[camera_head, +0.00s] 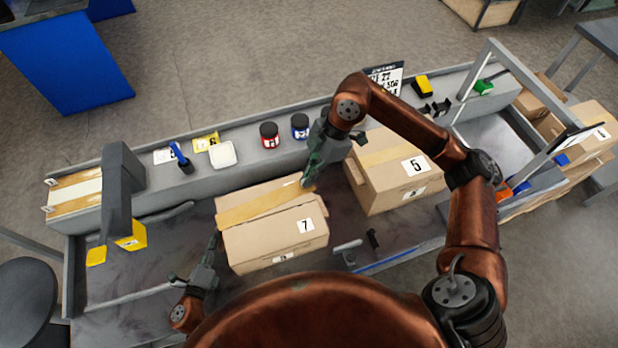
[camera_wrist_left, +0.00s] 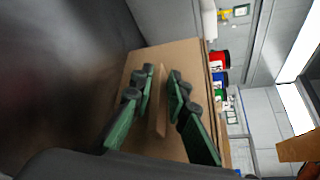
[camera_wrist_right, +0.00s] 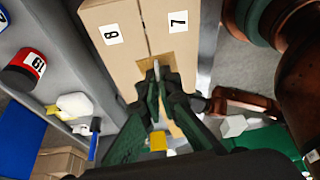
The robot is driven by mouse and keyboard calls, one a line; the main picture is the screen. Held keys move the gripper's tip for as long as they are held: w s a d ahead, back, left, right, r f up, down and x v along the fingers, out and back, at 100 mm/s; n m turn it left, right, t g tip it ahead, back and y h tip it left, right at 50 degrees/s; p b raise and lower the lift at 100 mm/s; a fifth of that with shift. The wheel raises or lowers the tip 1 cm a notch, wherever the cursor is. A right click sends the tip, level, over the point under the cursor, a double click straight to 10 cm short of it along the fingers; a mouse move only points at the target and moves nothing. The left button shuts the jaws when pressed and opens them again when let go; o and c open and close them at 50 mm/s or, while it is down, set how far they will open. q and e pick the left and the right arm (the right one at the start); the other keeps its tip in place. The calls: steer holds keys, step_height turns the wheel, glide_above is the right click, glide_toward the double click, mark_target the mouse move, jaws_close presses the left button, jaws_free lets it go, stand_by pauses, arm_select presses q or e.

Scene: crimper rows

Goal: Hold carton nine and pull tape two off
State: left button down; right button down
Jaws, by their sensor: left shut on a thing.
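A carton (camera_head: 275,255) sits mid-bench; its top label reads 7 and its small front label looks like 9. In the right wrist view, labels 8 and 7 flank the top seam. A tan tape (camera_head: 265,203) runs along the top. My left gripper (camera_head: 214,238) is at the carton's left end, shut on a narrow tan strip (camera_wrist_left: 160,100) standing out from that face; I cannot tell whether it is tape or cardboard. My right gripper (camera_head: 308,183) is at the tape's right end (camera_wrist_right: 180,70). Its fingertips are close together; their grip is unclear.
A second carton (camera_head: 385,180) labelled 5 stands to the right. A red jar (camera_head: 269,135), a blue jar (camera_head: 300,126) and a white dish (camera_head: 222,155) line the back ledge. A grey post (camera_head: 118,190) and yellow blocks (camera_head: 133,237) are at left. Small tools lie in front.

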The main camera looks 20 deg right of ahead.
arm_select(q)
steer(key=shift+f, duration=0.15)
arm_select(e)
steer(key=shift+r, duration=1.75)
arm_select(q)
steer(key=c, duration=1.8)
jaws_free()
steer(key=v, duration=1.2)
